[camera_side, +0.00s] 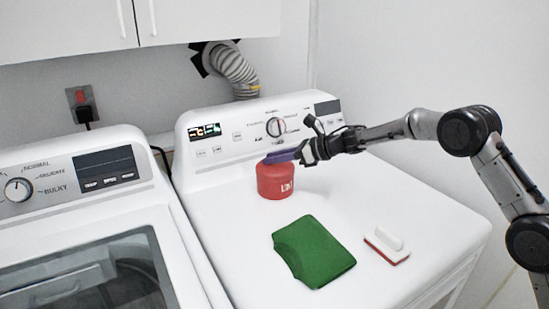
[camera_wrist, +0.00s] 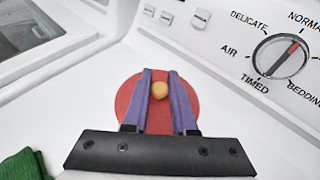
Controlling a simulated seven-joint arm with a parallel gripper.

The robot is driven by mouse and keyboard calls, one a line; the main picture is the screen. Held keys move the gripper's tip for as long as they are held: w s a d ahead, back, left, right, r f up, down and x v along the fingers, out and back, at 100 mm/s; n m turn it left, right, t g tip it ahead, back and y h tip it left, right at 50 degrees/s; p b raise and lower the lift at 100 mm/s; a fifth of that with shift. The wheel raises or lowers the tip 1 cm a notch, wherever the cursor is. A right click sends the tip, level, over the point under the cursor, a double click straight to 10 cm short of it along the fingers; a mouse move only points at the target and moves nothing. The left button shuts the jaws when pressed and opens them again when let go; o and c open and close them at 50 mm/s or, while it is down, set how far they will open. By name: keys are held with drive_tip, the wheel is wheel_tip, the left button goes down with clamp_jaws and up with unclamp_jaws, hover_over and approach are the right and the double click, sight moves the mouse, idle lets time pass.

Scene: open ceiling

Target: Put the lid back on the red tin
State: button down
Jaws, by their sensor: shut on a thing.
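The red tin (camera_side: 275,182) stands upright on the white dryer top, with pale lettering on its side. My gripper (camera_side: 275,157) is over the tin's top, its purple fingers reaching in from the right. In the wrist view, a round red lid (camera_wrist: 126,98) with a small yellow knob (camera_wrist: 159,90) lies beneath the fingers. My gripper (camera_wrist: 160,78) is shut on the knob, one finger on each side. The lid is at the tin's top and hides the tin from above. I cannot tell whether it is seated or slightly raised.
A folded green cloth (camera_side: 313,252) lies in front of the tin. A white-handled brush with a red base (camera_side: 386,246) lies to the right. The dryer's control panel (camera_side: 240,140) rises close behind the tin. The dryer top around the tin is otherwise clear.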

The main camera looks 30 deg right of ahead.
idle(0.4)
drive_tip(key=shift+c, duration=0.8)
unclamp_jaws()
drive_tip(key=shift+r, duration=3.5)
clamp_jaws()
